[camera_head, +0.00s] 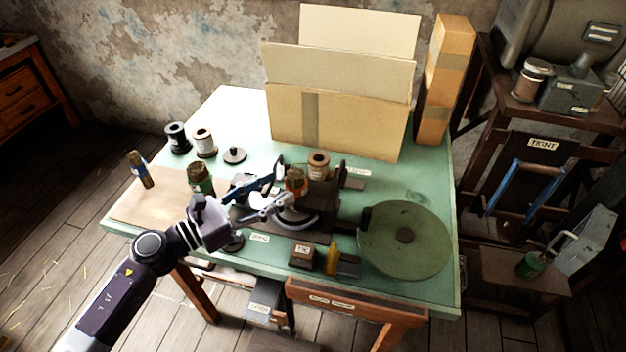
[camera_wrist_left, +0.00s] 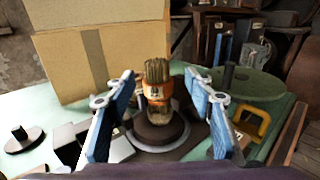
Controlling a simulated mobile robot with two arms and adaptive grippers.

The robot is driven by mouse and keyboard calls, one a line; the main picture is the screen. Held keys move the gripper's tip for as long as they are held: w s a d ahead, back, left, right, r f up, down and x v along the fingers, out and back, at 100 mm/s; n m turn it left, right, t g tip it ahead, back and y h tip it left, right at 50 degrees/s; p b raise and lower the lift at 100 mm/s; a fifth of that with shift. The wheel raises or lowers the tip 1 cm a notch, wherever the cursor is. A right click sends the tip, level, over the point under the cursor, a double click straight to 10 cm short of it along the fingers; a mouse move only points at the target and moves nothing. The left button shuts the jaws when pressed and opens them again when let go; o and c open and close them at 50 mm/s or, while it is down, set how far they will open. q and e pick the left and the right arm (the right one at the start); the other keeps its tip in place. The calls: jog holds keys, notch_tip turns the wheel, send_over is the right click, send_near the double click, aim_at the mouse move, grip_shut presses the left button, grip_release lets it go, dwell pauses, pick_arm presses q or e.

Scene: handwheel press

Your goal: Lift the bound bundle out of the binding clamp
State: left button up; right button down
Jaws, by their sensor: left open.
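The bound bundle (camera_head: 296,181) is a short upright bunch of brown stalks with an orange band. In the left wrist view the bundle (camera_wrist_left: 157,84) stands on the dark round seat of the binding clamp (camera_wrist_left: 160,138). The clamp's dark base (camera_head: 322,222) also shows in the head view, partly hidden by my gripper. My left gripper (camera_head: 279,184) is open beside the bundle. In the left wrist view its blue-padded fingers (camera_wrist_left: 162,105) stand on both sides of the bundle, with gaps visible. My right gripper is not in view.
Cardboard boxes (camera_head: 340,110) stand behind the clamp. A green round disc (camera_head: 404,240) lies to the right, near a yellow-handled item (camera_head: 331,259). Spools (camera_head: 204,142) and a green-banded bundle (camera_head: 200,178) stand to the left.

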aim_at(288, 182)
pick_arm(q)
jog(key=shift+w+d+r, duration=0.15)
jog(key=shift+w+d, duration=0.05)
jog(key=shift+d, duration=0.05)
jog(key=shift+p+x, duration=0.65)
jog(key=shift+x, duration=0.15)
jog(key=shift+w+d+f+p, duration=0.2)
jog(key=shift+w+d+p, duration=0.15)
jog(key=shift+w+d, duration=0.25)
jog(key=shift+w+d+f+p, duration=0.2)
jog(key=shift+w+d+p, duration=0.1)
jog(key=shift+w+d, duration=0.3)
jog(key=shift+w+d+f, duration=0.15)
jog(key=shift+w+d, duration=0.1)
jog(key=shift+d, duration=0.3)
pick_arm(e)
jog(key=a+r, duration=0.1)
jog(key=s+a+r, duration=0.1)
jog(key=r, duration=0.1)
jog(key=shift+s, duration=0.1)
pick_arm(q)
jog(key=shift+c, duration=0.2)
jog(key=c, duration=1)
jog(key=shift+a, duration=0.1)
jog(key=shift+c, duration=0.4)
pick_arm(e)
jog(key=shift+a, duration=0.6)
